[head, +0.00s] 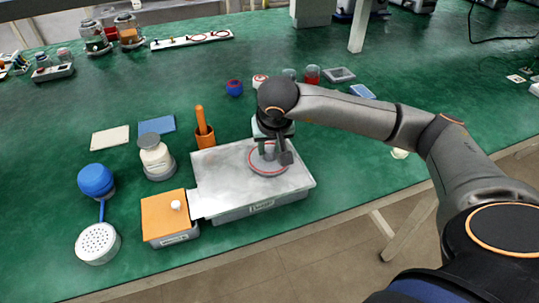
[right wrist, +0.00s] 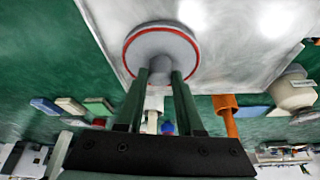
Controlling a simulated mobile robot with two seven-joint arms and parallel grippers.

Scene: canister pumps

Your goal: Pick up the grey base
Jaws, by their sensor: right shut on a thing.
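The grey base (head: 262,166) is a round grey disc with a red ring near its rim and a short stem. In the head view it is at the right part of a flat grey-white plate on a box (head: 225,168). My right gripper (head: 271,152) is above it, pointing down. In the right wrist view the base (right wrist: 160,45) shows its disc, and the two fingers of the gripper (right wrist: 161,78) are shut on its stem. Whether the disc touches the plate is not clear. My left gripper is not in view.
Left of the plate are an orange-topped box (head: 165,218), a white canister (head: 156,160), a blue ball-shaped piece (head: 96,180) and a white perforated disc (head: 97,243). Green table is free at far left and right.

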